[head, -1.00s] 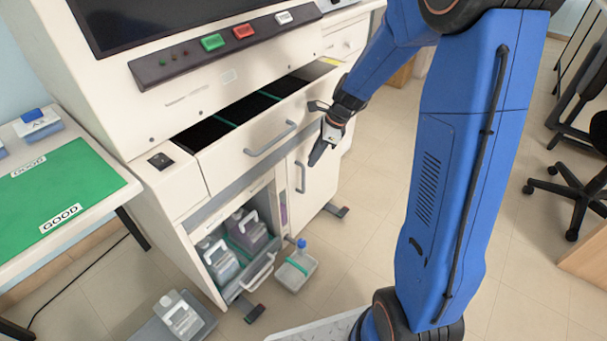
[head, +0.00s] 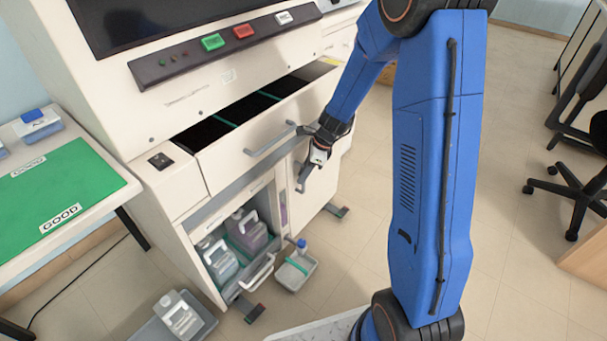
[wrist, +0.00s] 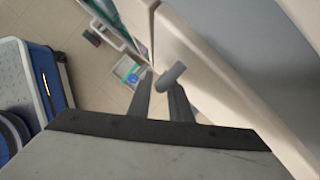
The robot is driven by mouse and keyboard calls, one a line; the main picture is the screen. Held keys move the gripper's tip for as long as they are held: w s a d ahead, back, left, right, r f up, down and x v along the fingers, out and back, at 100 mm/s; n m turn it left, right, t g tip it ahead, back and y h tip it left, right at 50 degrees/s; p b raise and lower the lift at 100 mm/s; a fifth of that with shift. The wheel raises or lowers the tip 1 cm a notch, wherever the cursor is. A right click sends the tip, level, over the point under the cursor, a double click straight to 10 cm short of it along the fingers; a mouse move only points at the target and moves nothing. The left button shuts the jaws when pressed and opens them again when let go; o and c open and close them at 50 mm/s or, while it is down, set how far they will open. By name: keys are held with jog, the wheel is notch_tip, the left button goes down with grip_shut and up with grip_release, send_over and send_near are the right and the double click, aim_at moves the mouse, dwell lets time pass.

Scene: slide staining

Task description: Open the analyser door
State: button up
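The analyser (head: 140,120) is a large white cabinet on the left in the head view. Its lower door (head: 322,185) is a white panel at the right that looks shut. The door's grey handle (wrist: 172,75) shows in the wrist view at the fingertips, overlapping the right finger. In the head view my gripper (head: 301,186) hides most of this handle. My gripper is open in the wrist view (wrist: 160,88), with a gap between its two dark fingers. I cannot tell whether the fingers touch the handle.
A drawer (head: 258,150) with a grey handle stands pulled out just above. Left of the door, an open compartment holds bottles (head: 248,230). A tray (head: 297,270) and a white jug (head: 180,315) are on the floor. Floor to the right is clear up to a chair (head: 565,190).

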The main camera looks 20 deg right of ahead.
grip_shut()
jog(key=shift+d, duration=0.1)
